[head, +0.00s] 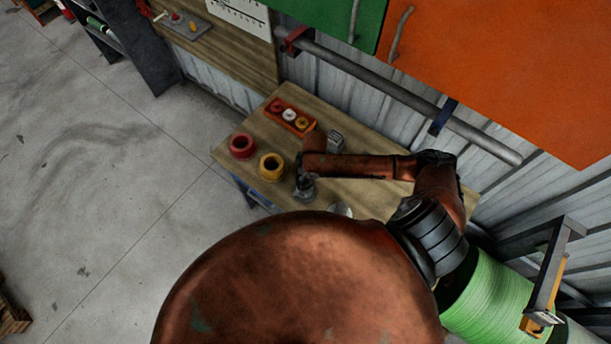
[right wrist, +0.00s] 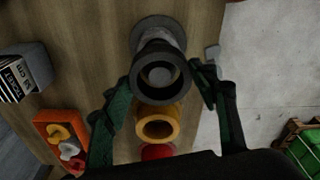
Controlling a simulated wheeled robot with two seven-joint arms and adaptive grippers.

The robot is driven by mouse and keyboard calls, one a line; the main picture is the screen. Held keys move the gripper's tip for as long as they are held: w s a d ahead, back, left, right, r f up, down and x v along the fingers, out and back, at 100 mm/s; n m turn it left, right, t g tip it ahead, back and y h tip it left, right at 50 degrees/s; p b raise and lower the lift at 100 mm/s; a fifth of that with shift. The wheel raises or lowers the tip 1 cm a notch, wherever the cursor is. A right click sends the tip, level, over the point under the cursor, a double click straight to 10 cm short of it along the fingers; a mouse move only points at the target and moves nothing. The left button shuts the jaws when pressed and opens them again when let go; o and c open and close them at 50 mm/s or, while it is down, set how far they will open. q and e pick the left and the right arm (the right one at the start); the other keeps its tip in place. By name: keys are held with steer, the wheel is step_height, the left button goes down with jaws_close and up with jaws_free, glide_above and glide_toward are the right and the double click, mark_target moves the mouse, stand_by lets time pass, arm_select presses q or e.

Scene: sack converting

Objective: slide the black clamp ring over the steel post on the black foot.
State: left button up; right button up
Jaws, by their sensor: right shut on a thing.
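The black clamp ring (right wrist: 140,82) is between the two green fingers of my right gripper (right wrist: 163,82) in the right wrist view. The gripper is shut on it. The steel post (right wrist: 172,36) rises from the round black foot (right wrist: 139,27) just beyond the ring. A grey round face shows inside the ring's hole, so ring and post look nearly in line; I cannot tell how far the ring is over the post. In the head view my right gripper (head: 304,181) is at the table's front edge, with ring and post small and dark there. My left gripper is not in view.
A yellow ring (right wrist: 175,125) and a red ring (right wrist: 157,152) stand nearby on the wooden table (head: 352,193). An orange tray (head: 273,116) with small parts and a grey box (head: 335,140) stand farther back. The wall side has a pipe (head: 400,95).

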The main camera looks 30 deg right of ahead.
steer(key=shift+f+b, duration=0.55)
steer(key=shift+f, duration=0.8)
steer(key=o, duration=1.7)
steer(key=shift+o, duration=0.2)
step_height(320, 180, up, 12)
steer(key=s, duration=0.1)
steer(key=shift+d, duration=0.4)
